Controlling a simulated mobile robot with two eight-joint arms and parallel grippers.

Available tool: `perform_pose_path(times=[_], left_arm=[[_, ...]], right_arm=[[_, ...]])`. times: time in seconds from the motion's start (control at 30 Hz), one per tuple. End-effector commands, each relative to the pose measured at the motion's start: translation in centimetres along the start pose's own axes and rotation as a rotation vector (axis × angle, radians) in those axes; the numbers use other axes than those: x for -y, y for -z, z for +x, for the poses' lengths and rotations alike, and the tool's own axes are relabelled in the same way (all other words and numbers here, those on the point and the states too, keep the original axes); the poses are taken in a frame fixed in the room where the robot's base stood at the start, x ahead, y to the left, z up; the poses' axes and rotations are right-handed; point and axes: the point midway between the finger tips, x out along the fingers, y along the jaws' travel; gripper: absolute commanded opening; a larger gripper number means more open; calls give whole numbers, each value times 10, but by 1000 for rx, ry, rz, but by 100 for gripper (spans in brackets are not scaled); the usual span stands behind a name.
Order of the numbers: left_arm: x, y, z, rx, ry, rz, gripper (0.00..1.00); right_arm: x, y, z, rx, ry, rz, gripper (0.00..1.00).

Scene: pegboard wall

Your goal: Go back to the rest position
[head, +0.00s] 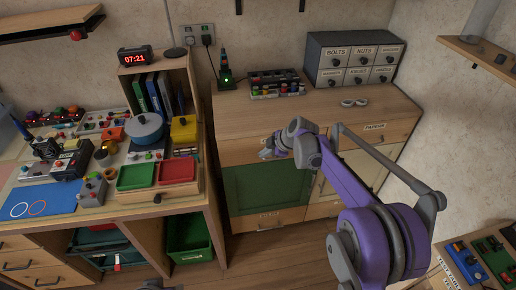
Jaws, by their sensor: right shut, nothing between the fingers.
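My right arm comes in from the lower right, purple and grey. Its gripper (268,153) is shut and empty, small in the picture, in front of the wooden cabinet's green panel (262,192). It points left and appears apart from the cabinet, though the exact gap is hard to tell. My left gripper is not in view; a small grey part at the bottom edge is too cut off to tell.
A cluttered wooden workbench (110,212) stands at left with a green tray (136,177) and red tray (177,170). A grey drawer unit (352,60) sits on the cabinet top (240,122). A bench with controls (480,262) is at lower right. Floor (270,262) is clear between.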

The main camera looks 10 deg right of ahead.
Motion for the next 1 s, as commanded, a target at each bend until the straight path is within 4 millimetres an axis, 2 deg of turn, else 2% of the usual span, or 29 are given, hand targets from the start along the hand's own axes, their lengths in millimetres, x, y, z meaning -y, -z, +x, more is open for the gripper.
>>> perform_pose_path(times=[0.17, 0.27, 0.37, 0.43, 0.57, 0.7, 0.9, 1.0], left_arm=[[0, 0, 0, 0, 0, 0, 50], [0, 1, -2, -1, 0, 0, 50], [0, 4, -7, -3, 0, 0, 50], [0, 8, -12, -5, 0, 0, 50], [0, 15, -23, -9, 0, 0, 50], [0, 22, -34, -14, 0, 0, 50], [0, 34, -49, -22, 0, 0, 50], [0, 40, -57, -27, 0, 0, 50]], right_arm=[[0, 0, -3, 0, 1, 1, 0], [4, 4, -13, 8, 2, 27, 0], [16, 12, -38, 32, 4, 108, 0], [31, 19, -63, 59, 4, 198, 0], [70, 30, -115, 119, -10, 400, 0], [118, 34, -164, 183, -44, 622, 0], [196, 30, -219, 258, -126, 934, 0], [235, 23, -238, 286, -180, 1081, 0]])
